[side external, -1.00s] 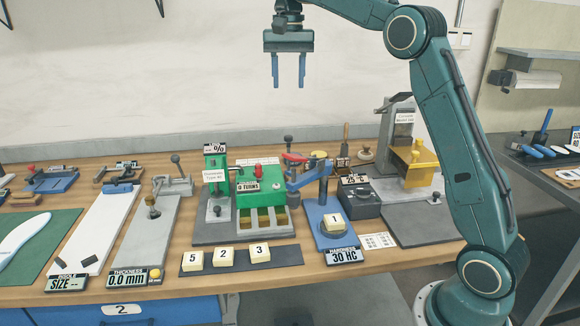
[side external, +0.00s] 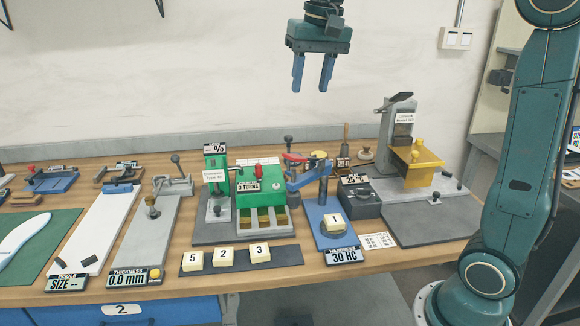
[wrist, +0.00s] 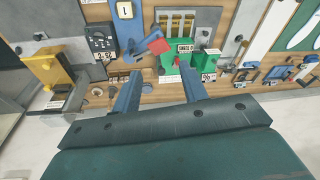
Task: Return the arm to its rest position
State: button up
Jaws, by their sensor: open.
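My gripper (side external: 311,88) is open and empty, high above the bench in front of the white wall. Its two blue fingers point down and stand apart with nothing between them. In the wrist view my gripper (wrist: 158,85) shows both fingers apart over the bench, which looks upside down there. My arm rises at the right of the side view, its upper part cut off by the frame.
On the wooden bench (side external: 300,268) stand a green machine (side external: 262,185), a hardness tester (side external: 322,205) holding block 1 (side external: 334,222), a grey-yellow station (side external: 415,160) and a dark strip (side external: 290,256) with blocks 5, 2 and 3. The air around my gripper is clear.

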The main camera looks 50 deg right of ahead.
jog(key=s+a+f+n+t, duration=0.1)
jog(key=s+a+f+n, duration=0.2)
jog(key=s+f, duration=0.3)
jog(key=s+a+f+n+t, duration=0.2)
jog(key=s+f, duration=0.4)
jog(key=s, duration=0.8)
jog(key=shift+s+a+f+n, duration=0.15)
jog(key=shift+a+f+n, duration=0.2)
jog(key=shift+a+n, duration=0.35)
